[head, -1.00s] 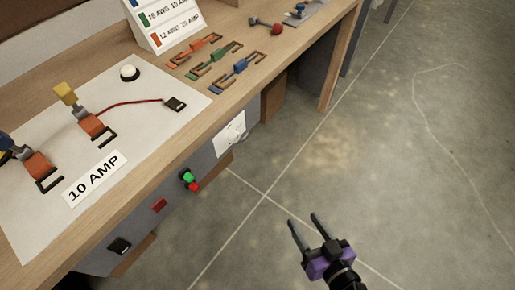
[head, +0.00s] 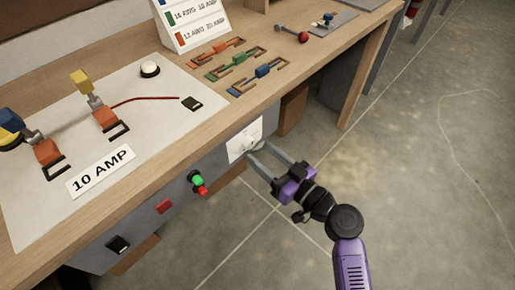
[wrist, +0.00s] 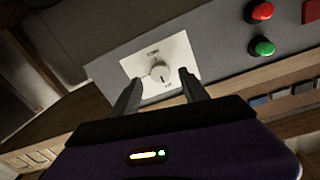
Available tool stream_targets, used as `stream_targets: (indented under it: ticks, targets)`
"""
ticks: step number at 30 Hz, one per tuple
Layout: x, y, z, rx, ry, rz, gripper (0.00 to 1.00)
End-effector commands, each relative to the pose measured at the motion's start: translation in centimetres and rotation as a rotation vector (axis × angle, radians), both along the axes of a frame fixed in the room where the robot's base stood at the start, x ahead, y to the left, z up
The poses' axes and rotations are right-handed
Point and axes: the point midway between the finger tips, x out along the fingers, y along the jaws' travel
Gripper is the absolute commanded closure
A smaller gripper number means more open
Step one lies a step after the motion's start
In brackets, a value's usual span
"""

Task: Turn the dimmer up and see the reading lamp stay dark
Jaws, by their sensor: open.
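The dimmer is a white plate (head: 238,148) on the grey front panel below the bench top. In the wrist view its round white knob (wrist: 160,72) sits mid-plate with a pointer mark on it. My gripper (head: 260,152) is open and empty, its fingertips close to the plate in the head view. In the wrist view the fingers (wrist: 157,92) point at the plate, one to each side of the knob; I cannot tell whether they touch it. I cannot make out for certain which thing is the reading lamp. A white dome (head: 149,68) on the board looks unlit.
Green and red buttons (head: 198,184), a red square (head: 164,206) and a black part (head: 118,244) lie left on the panel. The board (head: 40,210) bears orange jointed parts and a "10 AMP" label (head: 101,171). Open floor (head: 400,200) lies to the right.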

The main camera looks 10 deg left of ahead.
Motion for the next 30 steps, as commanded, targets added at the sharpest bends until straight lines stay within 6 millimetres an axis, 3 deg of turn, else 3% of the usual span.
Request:
stream_targets:
  ticks: [6, 16, 24, 30]
  targets:
    - [1.5, 1.7, 0.0, -0.001, -0.001, 0.000, 0.48]
    - [1.7, 2.0, 0.0, 0.000, 0.000, -0.001, 0.48]
    - [1.7, 2.0, 0.0, 0.000, 0.000, -0.001, 0.99]
    - [1.7, 2.0, 0.0, 0.002, 0.005, -0.001, 1.00]
